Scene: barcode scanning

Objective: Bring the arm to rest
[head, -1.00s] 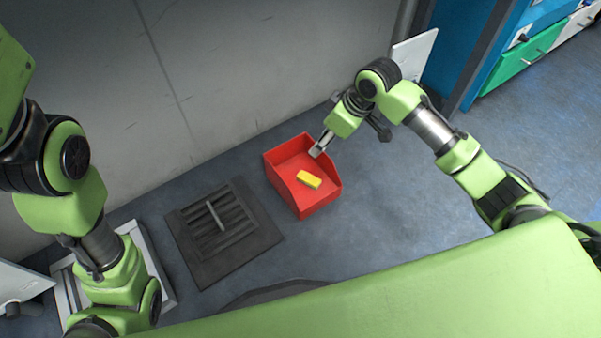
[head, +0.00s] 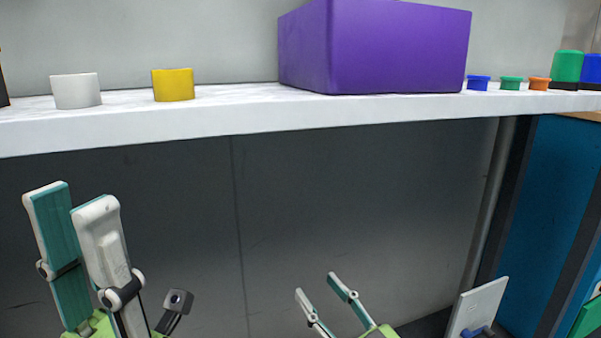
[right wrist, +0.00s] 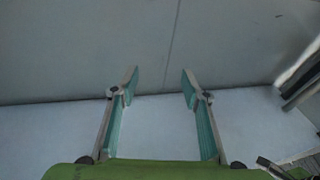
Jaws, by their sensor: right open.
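My left gripper (head: 70,200) is upright at the lower left of the head view, its two teal-lined fingers apart with nothing between them. My right gripper (head: 316,285) shows low in the middle of the head view, smaller, with its fingers apart and empty. In the right wrist view the right gripper (right wrist: 160,74) has a wide empty gap between its fingers, which point at a grey wall. Both grippers are below the white shelf (head: 250,122) in the head view and do not visibly touch anything.
On the shelf are a purple box (head: 390,45), a yellow cup-like piece (head: 173,85), a white one (head: 76,91) and several small coloured pieces (head: 510,83) at the right. A blue cabinet (head: 570,210) stands at the right edge. The grey wall (head: 350,200) behind the grippers is bare.

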